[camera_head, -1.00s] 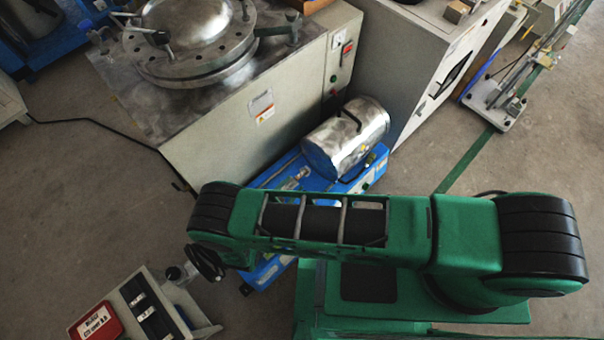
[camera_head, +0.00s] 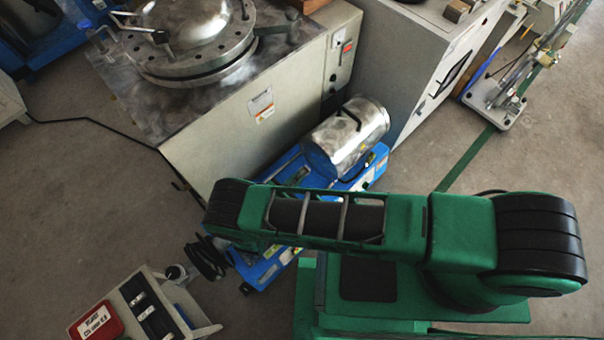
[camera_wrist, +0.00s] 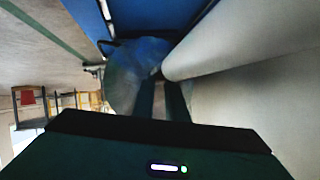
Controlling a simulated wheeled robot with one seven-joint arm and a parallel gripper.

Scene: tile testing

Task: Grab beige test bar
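I cannot pick out a beige test bar for certain in either view. In the head view my green arm stretches left across the lower middle and ends in black wrist parts; the fingertips cannot be made out. In the wrist view two dark, blurred strips, apparently my gripper (camera_wrist: 163,100), show above the black edge of my own wrist. Their opening is unclear, and nothing is clearly held.
A blue machine with a shiny metal cylinder (camera_head: 347,136) stands behind my arm. A large grey machine with a round steel lid (camera_head: 195,35) is beyond it. A small beige device with a red label plate (camera_head: 96,321) is at lower left. Bare floor (camera_head: 90,190) lies left.

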